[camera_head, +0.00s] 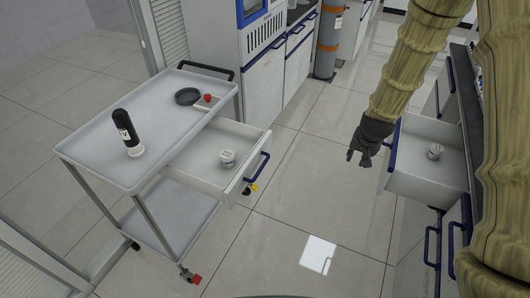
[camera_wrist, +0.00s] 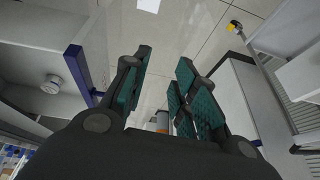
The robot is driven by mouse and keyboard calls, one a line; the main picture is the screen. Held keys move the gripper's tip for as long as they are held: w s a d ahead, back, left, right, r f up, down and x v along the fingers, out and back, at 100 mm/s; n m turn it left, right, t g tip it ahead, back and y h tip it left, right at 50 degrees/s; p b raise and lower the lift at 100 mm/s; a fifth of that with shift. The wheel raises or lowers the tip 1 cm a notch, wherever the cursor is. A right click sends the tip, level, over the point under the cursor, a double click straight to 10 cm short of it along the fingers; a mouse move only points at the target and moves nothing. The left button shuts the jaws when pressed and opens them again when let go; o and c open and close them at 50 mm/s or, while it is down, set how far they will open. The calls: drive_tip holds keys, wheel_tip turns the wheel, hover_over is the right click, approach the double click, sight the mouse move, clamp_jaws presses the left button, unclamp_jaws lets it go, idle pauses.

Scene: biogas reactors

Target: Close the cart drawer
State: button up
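The cart (camera_head: 100,150) stands at the left in the head view, with a grey top and a lower shelf. Its drawer (camera_head: 195,160) is pulled out to the right, with a blue handle (camera_head: 257,167) on its front. A round white object (camera_head: 227,158) lies inside the drawer. My gripper (camera_head: 356,158) hangs from my arm to the right of the cart, apart from the drawer. In the wrist view my gripper (camera_wrist: 160,92) has its two green-padded fingers spread with nothing between them.
A second open drawer (camera_head: 415,185) with a white object (camera_head: 434,151) juts from the right counter, close beside my gripper. A black bottle (camera_head: 124,128), dark dish (camera_head: 187,96) and red item (camera_head: 207,97) sit on the cart top. Floor (camera_head: 300,200) between cart and counter is clear.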

drive_tip(key=shift+n+t+y, duration=0.4)
drive_tip(key=shift+t+y, duration=0.2)
drive_tip(key=shift+y, duration=0.3)
drive_tip(key=w+a, duration=0.1)
drive_tip(key=a, duration=0.2)
drive_tip(key=w+a+f+b, duration=0.1)
drive_tip(key=w+a, duration=0.1)
drive_tip(key=a, duration=0.1)
drive_tip(key=w+a+f+b, duration=0.1)
drive_tip(key=w+a, duration=0.1)
drive_tip(key=a, duration=0.1)
drive_tip(key=shift+w+f, duration=0.2)
clamp_jaws()
drive_tip(key=w+a+r+t+y+b, duration=0.1)
drive_tip(key=w+a, duration=0.2)
drive_tip(key=a, duration=0.2)
drive_tip(key=w+a+r+y+b, duration=0.1)
drive_tip(key=w+a, duration=0.2)
drive_tip(key=a, duration=0.3)
drive_tip(key=w+a+f+p, duration=0.2)
drive_tip(key=w+a+f, duration=0.3)
drive_tip(key=w+f, duration=0.2)
drive_tip(key=shift+f+n, duration=0.3)
drive_tip(key=shift+f, duration=0.2)
drive_tip(key=shift+w, duration=0.1)
